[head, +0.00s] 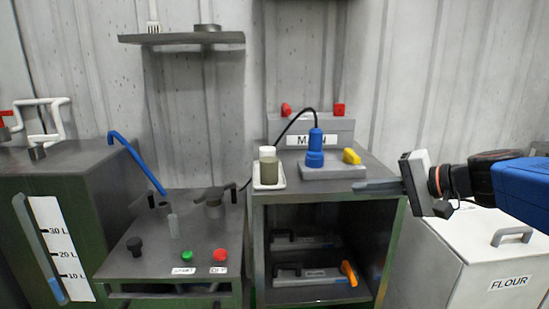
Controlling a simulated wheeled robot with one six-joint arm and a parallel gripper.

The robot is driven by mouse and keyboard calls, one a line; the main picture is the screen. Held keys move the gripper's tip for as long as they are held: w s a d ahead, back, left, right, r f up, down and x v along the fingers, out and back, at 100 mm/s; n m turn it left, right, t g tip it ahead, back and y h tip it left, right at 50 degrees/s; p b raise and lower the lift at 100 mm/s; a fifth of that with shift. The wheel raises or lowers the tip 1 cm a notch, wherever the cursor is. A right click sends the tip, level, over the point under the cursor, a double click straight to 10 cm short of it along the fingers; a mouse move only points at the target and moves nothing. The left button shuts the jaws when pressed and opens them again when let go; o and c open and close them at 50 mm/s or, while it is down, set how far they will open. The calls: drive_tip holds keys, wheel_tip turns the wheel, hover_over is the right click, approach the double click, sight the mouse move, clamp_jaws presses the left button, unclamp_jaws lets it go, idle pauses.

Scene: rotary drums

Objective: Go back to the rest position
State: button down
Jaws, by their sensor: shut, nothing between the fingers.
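My gripper (374,187) is in the head view at the right, at the end of my blue and black arm. Its grey fingers point left, and they are shut and empty. They show in front of the right part of the cabinet top (385,172). They appear near the grey base with the blue device (316,147) and the yellow part (351,156); whether they touch anything there cannot be told.
A jar (268,168) stands in a white tray. A flour bin (480,260) stands below my arm. On the left are a panel with green (187,256) and red (220,255) buttons and a green tank (100,190). A wall shelf (180,39) hangs above.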

drive_tip(key=s+d+f+n+g+h, duration=0.2)
drive_tip(key=s+f+n+g+h, duration=0.3)
drive_tip(key=s+f, duration=1)
drive_tip(key=s+d+f+n+h, duration=0.2)
drive_tip(key=s+d+f+h, duration=0.2)
drive_tip(key=d+h, duration=0.1)
drive_tip(key=shift+s+d+t, duration=0.3)
drive_tip(key=shift+s+t, duration=0.1)
